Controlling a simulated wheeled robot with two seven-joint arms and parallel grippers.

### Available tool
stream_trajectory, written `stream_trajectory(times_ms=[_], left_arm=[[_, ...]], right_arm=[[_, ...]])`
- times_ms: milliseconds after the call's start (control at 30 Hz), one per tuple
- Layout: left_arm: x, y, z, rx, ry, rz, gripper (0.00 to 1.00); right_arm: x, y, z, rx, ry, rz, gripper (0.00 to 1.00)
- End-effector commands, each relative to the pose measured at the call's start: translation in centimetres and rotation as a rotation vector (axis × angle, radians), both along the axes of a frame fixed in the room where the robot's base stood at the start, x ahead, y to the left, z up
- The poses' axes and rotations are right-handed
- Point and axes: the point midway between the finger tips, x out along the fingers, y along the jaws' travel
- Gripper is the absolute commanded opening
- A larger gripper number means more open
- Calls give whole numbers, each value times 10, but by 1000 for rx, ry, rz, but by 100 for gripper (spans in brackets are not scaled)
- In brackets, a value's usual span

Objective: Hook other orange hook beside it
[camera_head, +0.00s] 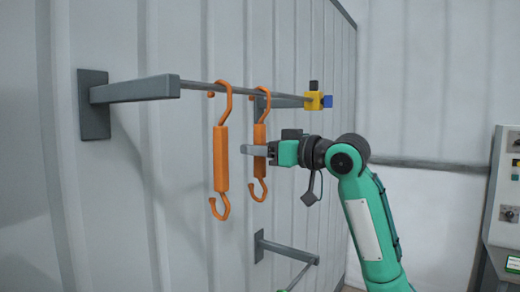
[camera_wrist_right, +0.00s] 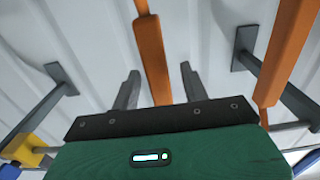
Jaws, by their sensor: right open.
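Two orange hooks hang side by side from the grey rail (camera_head: 240,91). The nearer orange hook (camera_head: 221,160) hangs on the left in the head view and shows at the right of the right wrist view (camera_wrist_right: 290,55). The farther orange hook (camera_head: 259,135) hangs just right of it, its middle partly hidden by my gripper. My right gripper (camera_head: 258,150) is open at the farther hook's body. In the right wrist view the farther hook (camera_wrist_right: 151,55) lies between the two spread fingers (camera_wrist_right: 158,88), with a gap on each side. My left gripper is not in view.
The rail's bracket (camera_head: 95,105) is fixed to the ribbed wall on the left. A yellow block with a blue part (camera_head: 314,101) sits at the rail's far end. A lower grey bracket (camera_head: 280,248) juts from the wall below. A control cabinet (camera_head: 503,200) stands at right.

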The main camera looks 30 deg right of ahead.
Motion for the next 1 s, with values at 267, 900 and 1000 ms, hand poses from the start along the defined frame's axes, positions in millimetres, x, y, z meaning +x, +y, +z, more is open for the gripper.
stream_trajectory(times_ms=[267, 900, 1000], left_arm=[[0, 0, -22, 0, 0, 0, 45], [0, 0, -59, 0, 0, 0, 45], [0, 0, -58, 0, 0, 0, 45]], right_arm=[[-36, -16, -4, -2, -4, -5, 45], [-127, -53, 0, 0, -1, -1, 45], [-128, -53, 0, 0, -1, 0, 45]])
